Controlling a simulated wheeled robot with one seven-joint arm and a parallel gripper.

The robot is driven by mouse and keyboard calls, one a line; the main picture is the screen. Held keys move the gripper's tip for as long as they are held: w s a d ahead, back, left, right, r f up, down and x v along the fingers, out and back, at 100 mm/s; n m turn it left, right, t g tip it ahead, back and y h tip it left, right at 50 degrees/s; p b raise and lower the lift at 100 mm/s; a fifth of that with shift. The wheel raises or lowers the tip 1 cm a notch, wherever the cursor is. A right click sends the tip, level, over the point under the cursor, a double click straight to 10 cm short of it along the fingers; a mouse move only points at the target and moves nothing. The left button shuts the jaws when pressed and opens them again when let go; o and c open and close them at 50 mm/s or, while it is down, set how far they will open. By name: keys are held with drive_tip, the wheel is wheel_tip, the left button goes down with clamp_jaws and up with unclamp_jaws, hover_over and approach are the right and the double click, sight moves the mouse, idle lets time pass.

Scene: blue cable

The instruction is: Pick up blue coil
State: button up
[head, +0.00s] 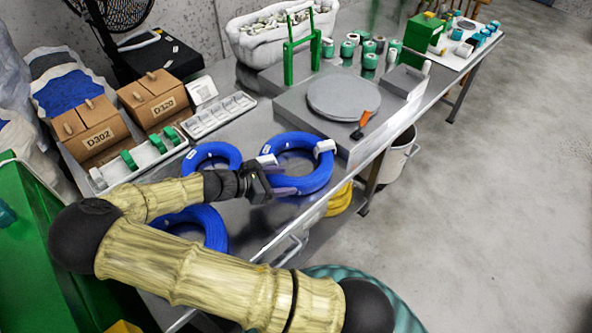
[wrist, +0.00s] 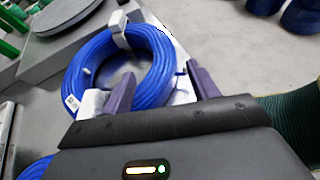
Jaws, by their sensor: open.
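Several blue coils lie on the metal table. One blue coil (head: 318,178) lies flat in front of my gripper, with white tags on it; it fills the upper middle of the wrist view (wrist: 150,62). My gripper (head: 275,176) is open, with its two purple fingers (wrist: 160,88) spread at the near side of this coil. The fingers appear beside or over the coil's near rim; I cannot tell whether they touch it. A second coil (head: 213,149) lies to the left, and a third (head: 213,222) is partly hidden behind my arm.
A grey platform with a round plate (head: 343,97) and an orange-handled tool (head: 366,122) stands just beyond the coil. Cardboard boxes (head: 95,125) and white trays (head: 219,115) line the left side. A white bucket (head: 398,158) stands below the table's right edge.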

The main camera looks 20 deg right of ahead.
sight(306, 179)
drive_tip(key=shift+w+a, duration=0.1)
drive_tip(key=shift+w, duration=0.15)
drive_tip(key=shift+x, duration=1.15)
drive_tip(key=shift+s+b+x, duration=0.2)
drive_tip(key=shift+b+x, duration=0.05)
drive_tip(key=shift+x, duration=1.05)
drive_tip(key=shift+s+b+x, duration=0.2)
drive_tip(key=shift+x, duration=1.15)
drive_tip(key=shift+r, duration=0.1)
